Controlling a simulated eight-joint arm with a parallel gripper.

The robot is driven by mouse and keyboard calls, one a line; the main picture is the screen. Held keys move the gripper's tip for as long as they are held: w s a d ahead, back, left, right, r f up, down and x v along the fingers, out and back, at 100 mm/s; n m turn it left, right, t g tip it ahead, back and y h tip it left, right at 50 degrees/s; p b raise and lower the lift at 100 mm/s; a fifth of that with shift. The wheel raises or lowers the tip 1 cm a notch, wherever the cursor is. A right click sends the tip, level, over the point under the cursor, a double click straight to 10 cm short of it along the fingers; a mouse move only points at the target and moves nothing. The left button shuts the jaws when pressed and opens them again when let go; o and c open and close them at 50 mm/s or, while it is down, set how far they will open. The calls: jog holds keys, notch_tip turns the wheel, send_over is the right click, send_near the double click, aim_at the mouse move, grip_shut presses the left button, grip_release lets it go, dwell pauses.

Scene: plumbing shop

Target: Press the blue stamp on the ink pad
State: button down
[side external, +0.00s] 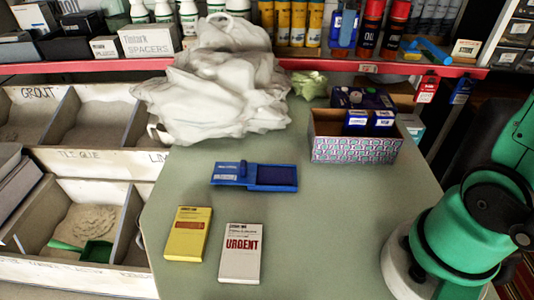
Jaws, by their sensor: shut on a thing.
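The ink pad (272,176) is in a flat blue case in the middle of the grey-green table. Its right part shows a dark pad surface. I cannot tell whether that piece is the blue stamp or part of the case. Two blue blocks with white labels (357,119) (382,119) stand in the patterned box (352,151) at the back right. I cannot tell whether either is the stamp. My gripper is out of view.
A yellow box (187,234) and a white box marked URGENT (240,254) lie in front of the pad. A crumpled whitish cloth bag (222,95) fills the back left. A red-edged shelf of bottles runs behind.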

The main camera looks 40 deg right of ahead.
jog(key=w+a+f+n, duration=0.1)
jog(key=w+a+f, duration=0.1)
jog(key=a+f, duration=0.65)
jog(key=n, duration=0.1)
send_near(280, 176)
jog(key=shift+f, duration=2.65)
jog(key=shift+f, duration=0.6)
jog(key=shift+r, duration=3.05)
